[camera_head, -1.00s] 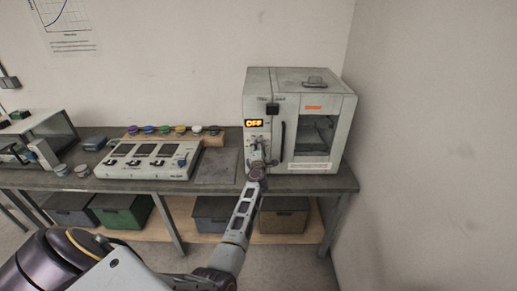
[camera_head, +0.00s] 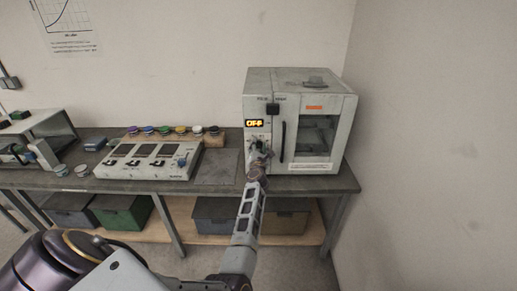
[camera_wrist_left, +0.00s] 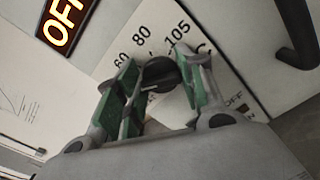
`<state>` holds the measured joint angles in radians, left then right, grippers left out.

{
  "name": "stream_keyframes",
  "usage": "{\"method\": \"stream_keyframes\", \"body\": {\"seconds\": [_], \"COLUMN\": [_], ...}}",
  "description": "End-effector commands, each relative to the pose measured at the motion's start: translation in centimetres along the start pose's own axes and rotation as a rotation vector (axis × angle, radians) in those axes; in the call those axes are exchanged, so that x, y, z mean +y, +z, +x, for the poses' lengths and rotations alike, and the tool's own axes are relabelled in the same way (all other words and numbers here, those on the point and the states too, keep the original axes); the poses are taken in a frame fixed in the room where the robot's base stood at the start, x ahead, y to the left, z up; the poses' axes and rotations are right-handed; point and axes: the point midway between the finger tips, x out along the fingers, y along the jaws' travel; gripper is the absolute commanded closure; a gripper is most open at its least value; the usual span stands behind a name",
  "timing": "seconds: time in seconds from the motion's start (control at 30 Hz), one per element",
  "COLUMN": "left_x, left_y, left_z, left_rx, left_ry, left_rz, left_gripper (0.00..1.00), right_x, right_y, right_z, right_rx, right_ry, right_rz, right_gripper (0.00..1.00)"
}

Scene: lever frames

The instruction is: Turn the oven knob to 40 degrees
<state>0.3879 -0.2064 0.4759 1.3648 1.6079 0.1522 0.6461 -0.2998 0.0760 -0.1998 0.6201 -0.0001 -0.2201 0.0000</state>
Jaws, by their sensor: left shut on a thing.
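The white oven (camera_head: 258,88) stands at the right end of the bench with its door closed. Its orange display (camera_head: 254,123) reads OFF, and also shows in the left wrist view (camera_wrist_left: 62,22). The round dark knob (camera_wrist_left: 160,72) is on the panel below the display, beside printed marks 60, 80 and 105. My left gripper (camera_wrist_left: 158,82) has its green-padded fingers on either side of the knob and is shut on it. In the head view the gripper (camera_head: 259,149) covers the knob. The knob's exact setting is hard to read. My right gripper is out of view.
The vertical dark door handle (camera_head: 283,141) is close to the right of my left gripper. A grey control box (camera_head: 146,161) and coloured-lid jars (camera_head: 180,130) stand to the left on the bench. Bins (camera_head: 122,212) sit on the shelf below. A wall is at the right.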

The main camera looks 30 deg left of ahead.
Motion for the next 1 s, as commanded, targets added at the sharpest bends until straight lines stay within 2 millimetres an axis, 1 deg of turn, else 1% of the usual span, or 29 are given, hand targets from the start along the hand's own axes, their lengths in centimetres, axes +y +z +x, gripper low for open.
{"method": "stream_keyframes", "body": {"seconds": [0.03,0.47,0.5,0.63,1.0], "left_x": [-0.11,-0.12,-0.12,-0.09,-0.02], "left_y": [-0.30,-0.34,-0.33,-0.24,-0.07], "left_z": [-0.07,-0.08,-0.08,-0.06,-0.02], "left_rx": [0.005,0.005,0.005,0.004,0.001], "left_ry": [-0.001,-0.002,-0.002,-0.001,0.000], "left_rz": [-0.007,-0.017,-0.017,-0.017,-0.017], "left_gripper": [0.85,0.85,0.56,0.39,0.39], "right_x": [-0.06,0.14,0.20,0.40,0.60], "right_y": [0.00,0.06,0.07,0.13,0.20], "right_z": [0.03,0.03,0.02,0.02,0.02], "right_rx": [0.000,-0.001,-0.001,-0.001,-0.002], "right_ry": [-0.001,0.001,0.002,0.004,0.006], "right_rz": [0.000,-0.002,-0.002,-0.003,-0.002], "right_gripper": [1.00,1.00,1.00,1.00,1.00]}}
